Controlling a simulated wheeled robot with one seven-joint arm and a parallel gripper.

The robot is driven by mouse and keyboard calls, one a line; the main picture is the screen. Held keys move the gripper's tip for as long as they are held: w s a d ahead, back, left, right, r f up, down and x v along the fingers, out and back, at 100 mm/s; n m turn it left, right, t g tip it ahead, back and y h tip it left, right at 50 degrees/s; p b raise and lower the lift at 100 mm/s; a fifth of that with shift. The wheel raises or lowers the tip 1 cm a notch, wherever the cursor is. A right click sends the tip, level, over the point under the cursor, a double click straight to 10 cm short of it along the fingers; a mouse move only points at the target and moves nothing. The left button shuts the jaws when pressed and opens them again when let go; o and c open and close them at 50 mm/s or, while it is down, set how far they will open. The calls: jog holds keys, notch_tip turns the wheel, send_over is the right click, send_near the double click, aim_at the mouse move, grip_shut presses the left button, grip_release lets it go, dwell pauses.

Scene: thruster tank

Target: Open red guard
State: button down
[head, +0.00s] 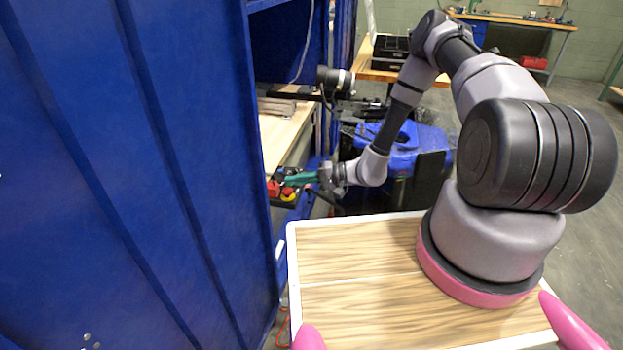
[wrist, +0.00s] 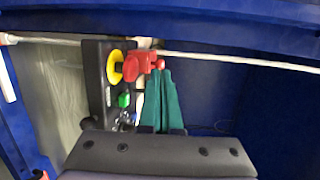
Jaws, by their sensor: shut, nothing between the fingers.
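The red guard (wrist: 142,65) is on a black control box (wrist: 95,88), beside a round yellow part (wrist: 116,67). The red guard (head: 273,188) also shows small in the head view, at the blue cabinet's edge. My gripper (wrist: 161,78) has green fingers, shut together with nothing between them. Its fingertips are at the right side of the red guard, very close to it; I cannot tell whether they touch. In the head view my gripper (head: 292,179) reaches left to the control box. The fingers hide part of the box's right side.
A blue cabinet wall (head: 120,180) fills the left of the head view. A wooden worktop (head: 285,135) lies inside the cabinet. A green button (wrist: 124,100) is below the guard on the box. A pale rod (wrist: 240,61) runs across behind the fingertips.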

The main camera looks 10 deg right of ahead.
aim_at(271, 184)
jog(key=shift+x, duration=1.2)
jog(key=shift+r, duration=0.1)
jog(key=shift+a+r+h, duration=0.2)
jog(key=shift+r+h, duration=0.05)
jog(key=shift+h, duration=0.15)
jog(key=shift+w+a+r+h, duration=0.1)
jog(key=shift+a+r+h, duration=0.15)
jog(key=shift+r+h, duration=0.15)
jog(key=shift+w+a+r+g+h, duration=0.25)
jog(key=shift+a+r+g+h, duration=0.25)
jog(key=shift+a+r+h, duration=0.4)
jog(key=h, duration=0.1)
jog(key=a+h, duration=0.1)
jog(key=w+a+r+h, duration=0.1)
jog(key=shift+a+m+g+h, duration=0.2)
jog(key=shift+m+g+h, duration=0.1)
jog(key=shift+m+g, duration=0.1)
jog(key=w+a, duration=0.2)
jog(key=a, duration=0.4)
jog(key=shift+w+a+f, duration=0.2)
jog(key=shift+f, duration=0.1)
